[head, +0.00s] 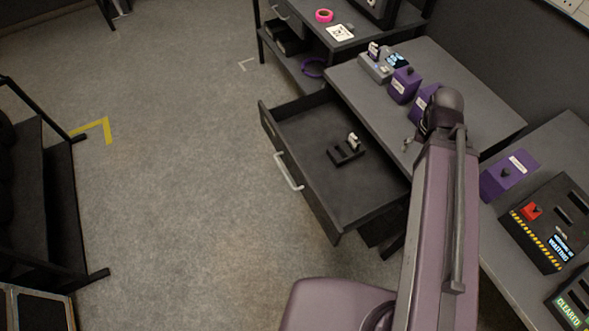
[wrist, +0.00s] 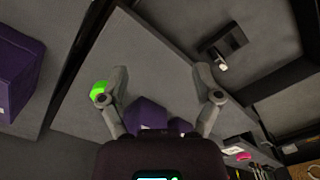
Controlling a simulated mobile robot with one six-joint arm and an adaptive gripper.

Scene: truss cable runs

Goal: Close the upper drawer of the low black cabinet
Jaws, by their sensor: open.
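The upper drawer (head: 300,120) of the low black cabinet (head: 450,80) is pulled well out to the left in the head view. Its pale bar handle (head: 288,172) is on the front panel. A small black holder with a white-topped piece (head: 346,150) lies inside the drawer. In the wrist view the drawer (wrist: 265,35) is at the upper right, with the holder (wrist: 222,42) in it. My gripper (wrist: 160,96) is open and empty, over the grey cabinet top, apart from the drawer handle. In the head view my arm mostly hides it.
Purple boxes (head: 404,85) and a grey device (head: 376,66) stand on the cabinet top. A bench with a control panel (head: 545,222) is at right. A shelf unit with pink tape (head: 324,15) is behind. Open floor (head: 190,150) lies left of the drawer.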

